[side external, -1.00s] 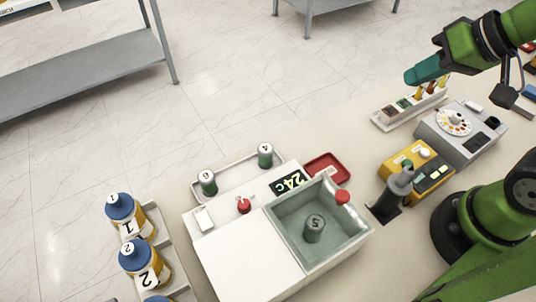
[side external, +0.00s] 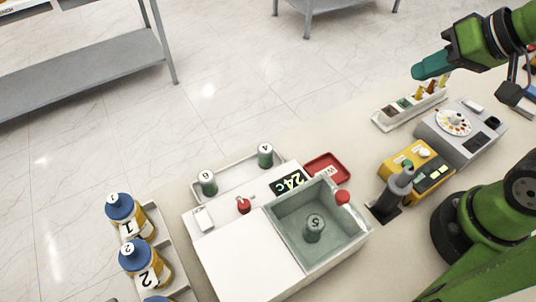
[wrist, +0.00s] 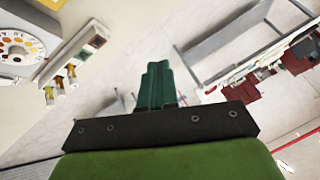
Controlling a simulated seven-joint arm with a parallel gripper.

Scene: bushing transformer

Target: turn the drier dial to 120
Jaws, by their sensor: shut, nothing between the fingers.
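A white machine (side external: 242,256) with a green "24c" display (side external: 288,182) stands in the middle of the side external view. A small red knob (side external: 243,205) sits on it left of the display. No label names it, so I cannot tell for sure that it is the drier dial. Its setting is too small to read. My gripper (side external: 416,72) is high at the upper right, far from this knob, with its teal fingers shut and empty. The fingers also show together in the wrist view (wrist: 157,66), over the floor.
The machine's open basin (side external: 282,222) holds a grey-green bottle marked 5 (side external: 314,228). A grey device with a round colour dial (side external: 453,122), a yellow device (side external: 416,165) and a small vial rack (side external: 405,108) stand at right. Blue-capped bottles (side external: 120,206) stand at left.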

